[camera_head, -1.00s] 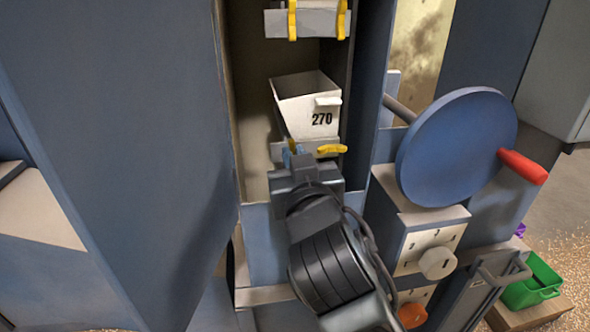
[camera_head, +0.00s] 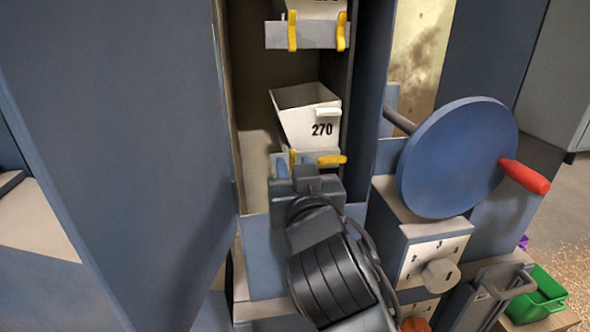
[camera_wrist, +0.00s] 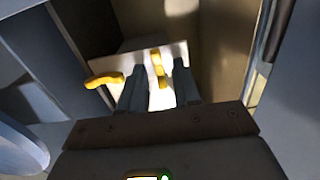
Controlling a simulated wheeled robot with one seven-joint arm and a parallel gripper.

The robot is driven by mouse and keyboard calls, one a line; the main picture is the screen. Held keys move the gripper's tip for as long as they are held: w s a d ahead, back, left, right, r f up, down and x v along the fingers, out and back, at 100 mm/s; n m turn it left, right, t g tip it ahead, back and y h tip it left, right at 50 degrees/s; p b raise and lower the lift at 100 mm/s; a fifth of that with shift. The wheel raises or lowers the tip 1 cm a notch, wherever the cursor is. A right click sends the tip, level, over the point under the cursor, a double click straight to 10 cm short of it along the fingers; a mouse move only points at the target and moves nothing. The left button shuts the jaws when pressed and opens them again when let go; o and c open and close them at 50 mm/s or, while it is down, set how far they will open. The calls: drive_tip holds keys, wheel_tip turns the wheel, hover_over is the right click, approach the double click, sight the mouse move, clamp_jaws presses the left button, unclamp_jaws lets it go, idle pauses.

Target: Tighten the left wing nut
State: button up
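The left wing nut (camera_head: 293,158) is yellow and stands upright on the pale strip under the white bucket marked 270 (camera_head: 297,122). In the wrist view, where left and right look swapped, this nut (camera_wrist: 158,68) shows between my fingertips. The right wing nut (camera_head: 332,160) lies level; it is at the left in the wrist view (camera_wrist: 103,79). My gripper (camera_wrist: 158,82) is open, with a finger on either side of the upright nut and gaps showing. In the head view my wrist hides most of the fingers.
Another bucket strip (camera_head: 307,35) above carries two upright yellow nuts. The shaft walls stand close on both sides. A blue wheel with a red handle (camera_head: 525,177) and a dial box (camera_head: 432,262) are at the right.

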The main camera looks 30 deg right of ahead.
drive_tip(key=shift+o, duration=0.2)
drive_tip(key=v, duration=0.8)
drive_tip(key=shift+f, duration=0.1)
idle(0.4)
